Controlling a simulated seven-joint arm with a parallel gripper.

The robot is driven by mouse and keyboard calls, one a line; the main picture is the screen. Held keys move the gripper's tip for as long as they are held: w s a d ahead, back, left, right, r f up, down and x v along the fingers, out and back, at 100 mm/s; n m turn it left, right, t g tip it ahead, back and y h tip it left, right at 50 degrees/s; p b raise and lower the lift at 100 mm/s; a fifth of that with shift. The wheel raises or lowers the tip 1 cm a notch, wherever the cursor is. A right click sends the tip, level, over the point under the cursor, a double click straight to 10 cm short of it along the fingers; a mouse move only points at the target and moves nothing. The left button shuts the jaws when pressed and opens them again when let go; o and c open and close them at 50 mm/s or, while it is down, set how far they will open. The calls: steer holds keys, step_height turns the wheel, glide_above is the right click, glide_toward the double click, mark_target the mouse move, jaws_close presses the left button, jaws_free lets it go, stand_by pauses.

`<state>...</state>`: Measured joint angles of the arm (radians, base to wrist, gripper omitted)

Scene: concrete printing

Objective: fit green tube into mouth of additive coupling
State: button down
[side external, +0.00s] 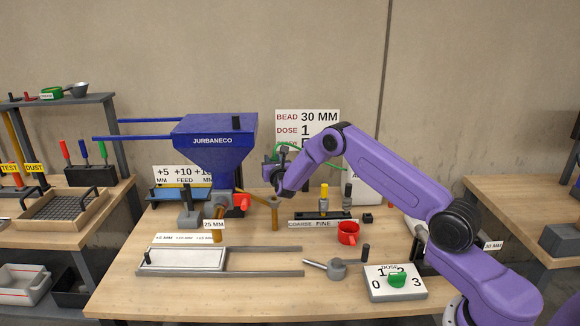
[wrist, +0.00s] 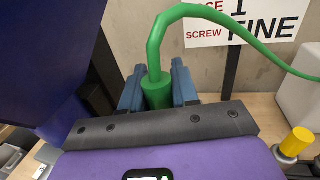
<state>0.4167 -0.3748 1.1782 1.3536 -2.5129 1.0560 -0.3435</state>
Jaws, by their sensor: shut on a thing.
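My gripper (wrist: 158,90) is shut on the thick end of the green tube (wrist: 155,65), with a blue finger on each side of it. From there the tube arcs up and off to the right. In the side view, my gripper (side external: 270,172) is raised above the table just right of the blue hopper, and the thin green tube (side external: 288,148) loops behind my wrist. The tube's tip is hidden in both views. I cannot clearly make out the additive coupling or its mouth in either view.
The blue hopper (side external: 213,140) stands close on the left, with a red part (side external: 242,202) at its outlet. A sign (side external: 306,118) stands behind.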

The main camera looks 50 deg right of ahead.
steer(key=shift+w+a, duration=0.1)
stand_by(0.3)
steer(key=shift+f, duration=1.85)
steer(key=shift+f, duration=1.65)
steer(key=c, duration=0.8)
jaws_free()
